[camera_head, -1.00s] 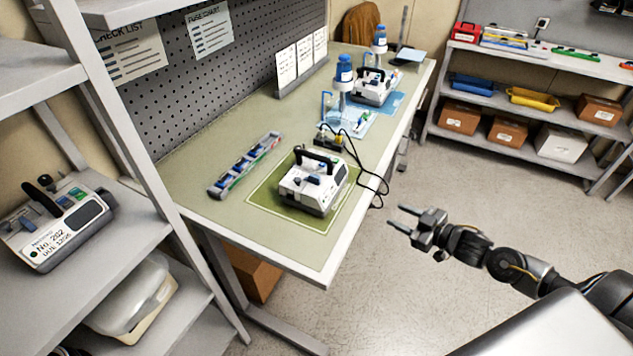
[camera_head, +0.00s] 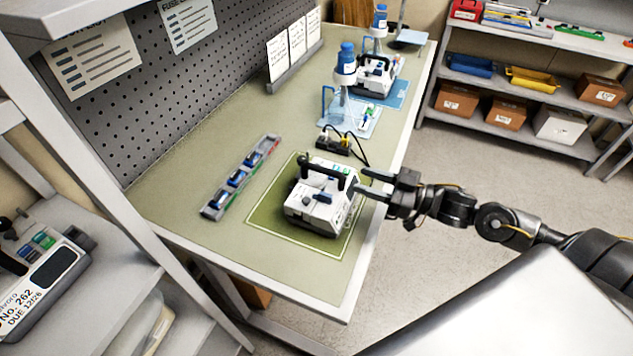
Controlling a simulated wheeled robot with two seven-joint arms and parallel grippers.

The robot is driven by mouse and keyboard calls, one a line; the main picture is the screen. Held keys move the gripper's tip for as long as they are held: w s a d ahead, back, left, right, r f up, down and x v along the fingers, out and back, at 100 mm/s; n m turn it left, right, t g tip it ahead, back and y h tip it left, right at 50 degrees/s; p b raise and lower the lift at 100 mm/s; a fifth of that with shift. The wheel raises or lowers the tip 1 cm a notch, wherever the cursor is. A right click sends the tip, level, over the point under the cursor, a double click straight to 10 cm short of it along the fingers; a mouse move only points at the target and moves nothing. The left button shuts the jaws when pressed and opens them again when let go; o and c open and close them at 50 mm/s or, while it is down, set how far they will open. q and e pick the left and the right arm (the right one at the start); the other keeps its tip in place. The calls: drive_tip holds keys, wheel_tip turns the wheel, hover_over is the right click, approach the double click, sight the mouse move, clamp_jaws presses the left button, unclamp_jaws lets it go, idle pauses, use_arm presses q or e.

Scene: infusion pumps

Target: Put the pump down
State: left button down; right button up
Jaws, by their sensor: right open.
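A white pump (camera_head: 318,208) with a black carry handle stands upright on the green outlined mat (camera_head: 272,222) near the front of the workbench. My right gripper (camera_head: 367,183) is open and empty. Its fingertips point left at the right end of the pump's handle, close beside the pump. I cannot tell whether they touch it. My left gripper is not in view.
A strip of blue parts (camera_head: 240,178) lies left of the mat. A black power block (camera_head: 334,143) with cables sits behind the pump. A bottle stand (camera_head: 347,90) and another pump (camera_head: 374,78) are farther back. A shelf pump (camera_head: 45,285) is at left.

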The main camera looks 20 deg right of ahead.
sight(329, 171)
drive_tip(key=p+x, duration=0.1)
drive_tip(key=x, duration=0.4)
drive_tip(key=shift+w+a, duration=0.1)
drive_tip(key=shift+w, duration=0.1)
drive_tip(key=shift+a, duration=0.15)
drive_tip(key=p+x, duration=0.1)
drive_tip(key=x, duration=0.2)
drive_tip(key=p+x, duration=0.1)
drive_tip(key=shift+w+f+p, duration=0.2)
drive_tip(key=shift+f+p, duration=0.1)
drive_tip(key=shift+f, duration=0.05)
drive_tip(key=shift+w+a+f, duration=0.1)
drive_tip(key=shift+w+a, duration=0.1)
drive_tip(key=shift+a, duration=0.1)
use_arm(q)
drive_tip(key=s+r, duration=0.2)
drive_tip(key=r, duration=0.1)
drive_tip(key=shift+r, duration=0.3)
use_arm(e)
drive_tip(key=shift+c, duration=0.3)
